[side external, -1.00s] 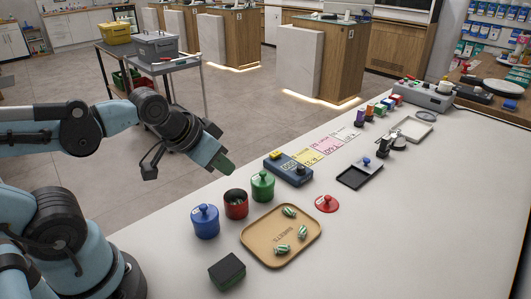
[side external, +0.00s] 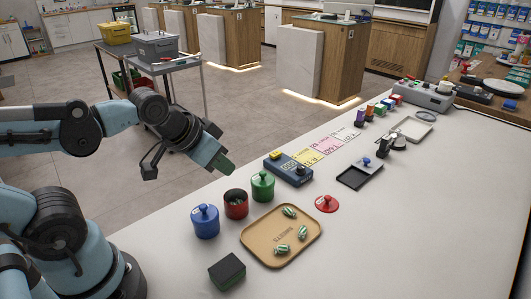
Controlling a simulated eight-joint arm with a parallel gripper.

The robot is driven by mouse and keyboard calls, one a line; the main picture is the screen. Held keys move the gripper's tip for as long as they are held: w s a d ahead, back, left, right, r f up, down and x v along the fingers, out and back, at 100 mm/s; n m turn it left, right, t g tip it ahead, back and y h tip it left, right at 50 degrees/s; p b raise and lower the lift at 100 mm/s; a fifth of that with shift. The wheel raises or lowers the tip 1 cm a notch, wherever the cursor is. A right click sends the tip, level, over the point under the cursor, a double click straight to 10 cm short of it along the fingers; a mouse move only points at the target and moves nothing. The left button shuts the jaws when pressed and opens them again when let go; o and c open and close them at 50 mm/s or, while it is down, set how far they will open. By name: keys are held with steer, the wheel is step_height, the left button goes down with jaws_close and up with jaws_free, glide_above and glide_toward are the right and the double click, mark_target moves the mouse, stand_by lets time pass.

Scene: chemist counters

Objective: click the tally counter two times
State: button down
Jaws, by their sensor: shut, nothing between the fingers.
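The tally counter (side external: 290,170) appears to be the dark blue box near the counter's far left edge, with a yellow button (side external: 275,155) at its left end and a small display. The display digits are too small to read. My gripper (side external: 226,166) is in the air left of the box, apart from it and not touching it. Its green-tipped fingers are shut and point down to the right. Nothing shows between them.
A green jar (side external: 262,187), an open red jar (side external: 236,205) and a blue jar (side external: 205,222) stand in front of the box. A tan tray (side external: 262,255) holds striped sweets. A red lid (side external: 327,204), coloured cards (side external: 326,147) and a black tray (side external: 352,179) lie nearby. The right front is clear.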

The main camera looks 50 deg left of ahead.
steer(key=shift+w, duration=0.1)
steer(key=n+t+y, duration=0.2)
steer(key=n, duration=0.9)
glide_above(273, 154)
steer(key=shift+r, duration=0.15)
steer(key=shift+f, duration=4.4)
steer(key=shift+f, duration=0.15)
steer(key=shift+f, duration=0.25)
